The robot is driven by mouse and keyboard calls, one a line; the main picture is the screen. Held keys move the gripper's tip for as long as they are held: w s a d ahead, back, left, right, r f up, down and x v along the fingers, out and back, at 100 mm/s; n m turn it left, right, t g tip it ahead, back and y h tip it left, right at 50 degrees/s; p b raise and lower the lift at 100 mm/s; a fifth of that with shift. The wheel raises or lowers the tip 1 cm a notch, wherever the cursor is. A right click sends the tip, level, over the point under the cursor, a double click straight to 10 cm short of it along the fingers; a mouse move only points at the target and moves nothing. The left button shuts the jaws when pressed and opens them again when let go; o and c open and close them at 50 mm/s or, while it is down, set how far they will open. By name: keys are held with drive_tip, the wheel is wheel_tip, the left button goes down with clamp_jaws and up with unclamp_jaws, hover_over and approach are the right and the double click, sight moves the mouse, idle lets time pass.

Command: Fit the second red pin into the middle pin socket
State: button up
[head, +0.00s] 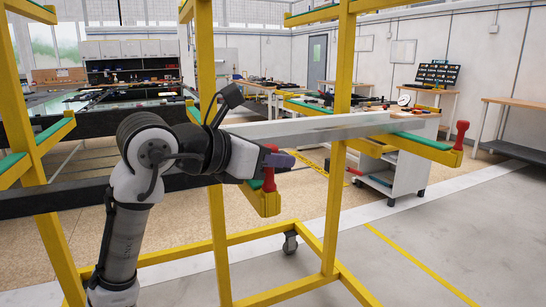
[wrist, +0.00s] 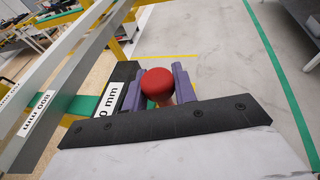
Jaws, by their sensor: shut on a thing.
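My gripper (head: 280,160) is at the outer end of a yellow rack arm (head: 264,204) in the head view. Its purple fingers are shut on a red pin (head: 269,181), which stands upright over that arm's end. In the wrist view the pin's round red head (wrist: 157,82) sits between the two fingers. The pin's lower end and the socket are hidden, so I cannot tell how deep it sits. Another red pin (head: 461,136) stands upright at the end of the right rack arm (head: 440,152).
A long pale frame bar (head: 320,127) lies across the green-topped arms, close behind my gripper. Yellow rack posts (head: 340,100) stand around my arm. A white cabinet (head: 405,165) is behind the rack. The floor at the front right is clear.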

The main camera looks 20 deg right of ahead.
drive_tip(key=o, duration=1.1)
drive_tip(key=shift+f, duration=0.1)
drive_tip(key=b+v, duration=0.1)
drive_tip(key=v, duration=1.2)
drive_tip(key=shift+s+a, duration=0.1)
drive_tip(key=shift+a, duration=0.3)
